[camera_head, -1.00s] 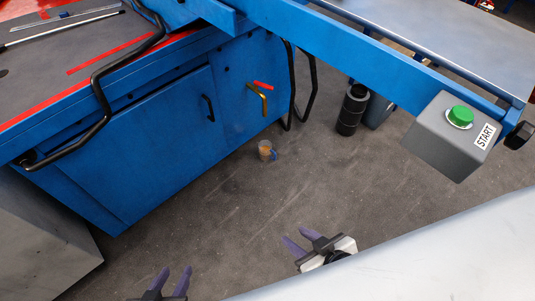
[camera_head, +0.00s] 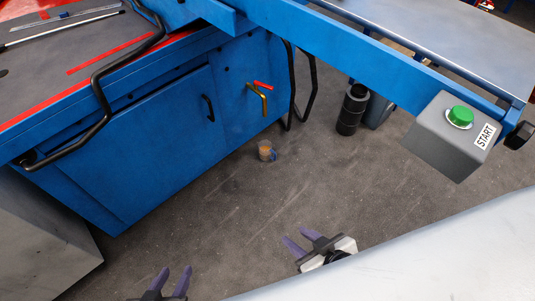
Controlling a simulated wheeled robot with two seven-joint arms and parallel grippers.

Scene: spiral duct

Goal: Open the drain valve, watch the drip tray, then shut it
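The drain valve is a brass tap (camera_head: 260,100) with a red lever (camera_head: 263,86), on the blue side panel of the machine. The lever lies roughly level, across the top of the tap. A small clear cup with something orange in it (camera_head: 264,150) stands on the floor below the tap. I cannot make out a drip tray as such. My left gripper (camera_head: 172,280) is at the bottom edge, open and empty. My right gripper (camera_head: 301,241) is open and empty above the floor. Both are well apart from the valve.
The blue machine (camera_head: 150,150) has a door with a black handle (camera_head: 208,108) and a black bent rail (camera_head: 99,90). A grey box with a green START button (camera_head: 460,116) hangs at right. A black cylinder (camera_head: 352,108) stands behind. The floor between is clear.

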